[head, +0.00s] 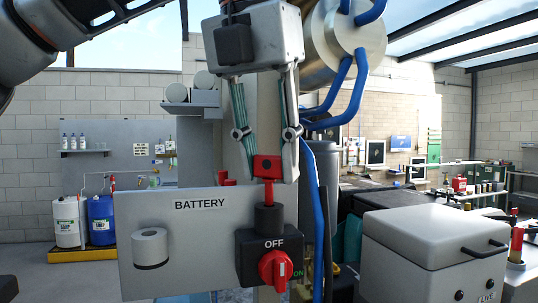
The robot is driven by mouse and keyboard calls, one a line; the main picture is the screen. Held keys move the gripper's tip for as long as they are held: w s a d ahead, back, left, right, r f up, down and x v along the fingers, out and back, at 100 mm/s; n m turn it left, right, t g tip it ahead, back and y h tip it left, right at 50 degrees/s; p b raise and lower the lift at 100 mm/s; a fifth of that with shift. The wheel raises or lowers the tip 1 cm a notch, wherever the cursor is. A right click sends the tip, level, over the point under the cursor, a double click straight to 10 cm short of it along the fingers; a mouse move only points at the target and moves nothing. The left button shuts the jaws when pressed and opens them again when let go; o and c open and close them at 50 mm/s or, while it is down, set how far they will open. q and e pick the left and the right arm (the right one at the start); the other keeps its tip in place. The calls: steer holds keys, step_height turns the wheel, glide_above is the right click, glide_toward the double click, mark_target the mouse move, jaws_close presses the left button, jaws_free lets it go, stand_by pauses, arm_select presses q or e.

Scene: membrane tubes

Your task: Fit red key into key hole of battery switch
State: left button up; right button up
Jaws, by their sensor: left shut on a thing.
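My left gripper (268,168) points down in the middle of the head view, its two fingers shut on the head of the red key (266,165). The key is upright, and its narrow red shaft points down to the top of the black key hole cylinder (268,218). The shaft's lower end meets the cylinder's top in the picture; I cannot tell whether it is inside. The black battery switch (250,262) is on a grey panel (195,228) marked BATTERY. Its red knob (275,269) sits below the word OFF. My right gripper is not in view.
A white roll-shaped part (150,246) is on the panel's left. Blue hoses (318,190) run down just right of the gripper. A pale box with a black handle (430,240) stands at the right. White and blue drums (101,220) stand far back left.

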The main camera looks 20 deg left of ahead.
arm_select(q)
steer(key=shift+f+b, duration=0.3)
steer(key=shift+f, duration=0.25)
steer(key=o, duration=0.9)
steer(key=shift+r, duration=0.1)
steer(key=v, duration=1.2)
